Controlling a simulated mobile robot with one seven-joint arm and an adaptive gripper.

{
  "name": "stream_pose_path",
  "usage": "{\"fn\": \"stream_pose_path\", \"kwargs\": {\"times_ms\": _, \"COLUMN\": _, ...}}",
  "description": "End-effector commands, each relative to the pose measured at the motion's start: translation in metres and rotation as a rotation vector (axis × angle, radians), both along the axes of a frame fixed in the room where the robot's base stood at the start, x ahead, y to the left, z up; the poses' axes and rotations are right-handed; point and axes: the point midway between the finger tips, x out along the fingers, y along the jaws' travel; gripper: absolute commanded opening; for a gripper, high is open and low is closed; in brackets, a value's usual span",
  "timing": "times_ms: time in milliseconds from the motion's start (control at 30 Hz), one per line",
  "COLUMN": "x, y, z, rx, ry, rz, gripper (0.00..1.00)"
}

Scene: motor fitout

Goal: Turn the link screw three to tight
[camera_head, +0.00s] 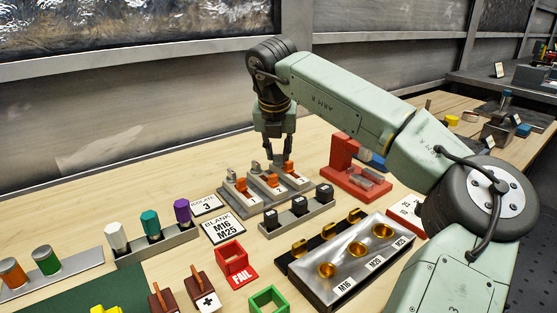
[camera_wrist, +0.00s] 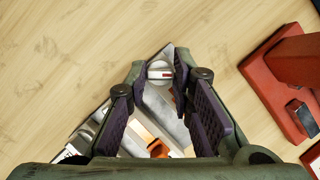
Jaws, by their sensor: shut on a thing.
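A grey rack (camera_head: 229,208) holds three pale link units side by side, each with an orange part; the orange part of the rightmost unit (camera_head: 289,167) shows in the head view. The left unit's screw (camera_head: 228,169) and the middle unit's screw (camera_head: 255,167) stand at their far ends. My gripper (camera_head: 279,156) points down at the far end of the rightmost unit and hides its screw there. In the wrist view my gripper (camera_wrist: 160,66) is shut on link screw three (camera_wrist: 158,71), a round pale head with a red mark between the fingertips.
A red fixture (camera_head: 347,152) stands close to the right of the rack, and also shows in the wrist view (camera_wrist: 280,85). A row of black-topped blocks (camera_head: 297,217) stands in front. A "3" card (camera_head: 206,206) lies left. Bare wood lies behind the rack.

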Motion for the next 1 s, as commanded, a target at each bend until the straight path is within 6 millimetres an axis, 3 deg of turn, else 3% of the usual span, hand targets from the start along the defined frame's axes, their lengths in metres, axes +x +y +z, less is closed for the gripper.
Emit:
{"fn": "stream_pose_path", "kwargs": {"times_ms": 600, "x": 0.0014, "y": 0.0035, "z": 0.0005, "rx": 0.0, "ry": 0.0, "rz": -0.566, "gripper": 0.0}}
{"fn": "stream_pose_path", "kwargs": {"times_ms": 1000, "x": 0.0022, "y": 0.0041, "z": 0.001, "rx": 0.001, "ry": 0.001, "rz": -0.79, "gripper": 0.0}}
